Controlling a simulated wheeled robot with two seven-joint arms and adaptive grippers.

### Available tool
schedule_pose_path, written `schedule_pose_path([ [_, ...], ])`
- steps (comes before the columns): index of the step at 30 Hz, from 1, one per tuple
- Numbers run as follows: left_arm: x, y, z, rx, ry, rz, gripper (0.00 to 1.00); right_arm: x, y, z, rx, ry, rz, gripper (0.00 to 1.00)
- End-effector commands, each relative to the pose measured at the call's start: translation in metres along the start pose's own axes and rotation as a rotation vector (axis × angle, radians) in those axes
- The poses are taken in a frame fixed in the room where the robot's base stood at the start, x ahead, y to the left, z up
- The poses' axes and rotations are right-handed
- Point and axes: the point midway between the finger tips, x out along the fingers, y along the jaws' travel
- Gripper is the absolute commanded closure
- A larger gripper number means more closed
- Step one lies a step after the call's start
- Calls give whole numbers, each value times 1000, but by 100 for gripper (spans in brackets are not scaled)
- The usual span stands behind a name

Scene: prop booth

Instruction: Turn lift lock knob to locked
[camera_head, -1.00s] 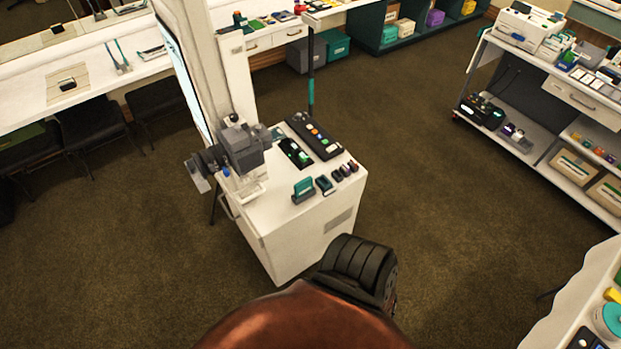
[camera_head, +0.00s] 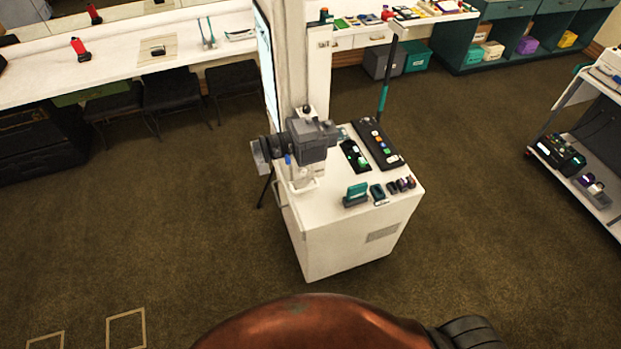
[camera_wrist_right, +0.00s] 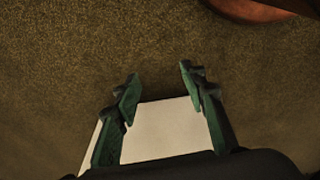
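A white cabinet (camera_head: 345,245) stands ahead of me with a tall white post (camera_head: 293,60) at its back left. A grey camera-like device (camera_head: 308,142) is mounted at its left, with a small dark knob-like piece (camera_head: 306,109) above it. I cannot tell which part is the lift lock knob. My right gripper (camera_wrist_right: 159,78) is open and empty in the right wrist view, its two green fingers apart above the carpet. A pale flat surface (camera_wrist_right: 163,130) shows between the fingers. My left gripper is not in view.
Black control panels (camera_head: 378,144) and small items, including a teal block (camera_head: 357,191), lie on the cabinet top. A long white counter (camera_head: 120,60) with dark chairs stands at the back left. A shelf cart (camera_head: 590,150) is at the right. Carpet around the cabinet is clear.

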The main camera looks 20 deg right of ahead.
Motion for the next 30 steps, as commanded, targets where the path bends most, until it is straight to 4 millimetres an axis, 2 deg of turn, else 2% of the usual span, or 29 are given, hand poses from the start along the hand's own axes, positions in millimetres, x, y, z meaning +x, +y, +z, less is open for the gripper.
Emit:
schedule_pose_path([
  [1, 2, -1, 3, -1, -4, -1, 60, -20, 4, -23, 8, 20, 5, 61],
  [6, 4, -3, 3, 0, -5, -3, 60, -97, 16, -78, 31, 56, 19, 61],
  [9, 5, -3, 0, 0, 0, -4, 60, -139, 22, -98, 39, 72, 26, 61],
  [12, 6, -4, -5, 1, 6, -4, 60, -173, 26, -110, 44, 85, 32, 61],
  [23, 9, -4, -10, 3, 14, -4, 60, -272, 49, -140, -2, 147, 110, 61],
  [25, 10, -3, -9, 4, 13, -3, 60, -294, 62, -153, -50, 177, 171, 61],
  [30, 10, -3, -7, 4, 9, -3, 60, -323, 92, -186, -196, 234, 338, 61],
])
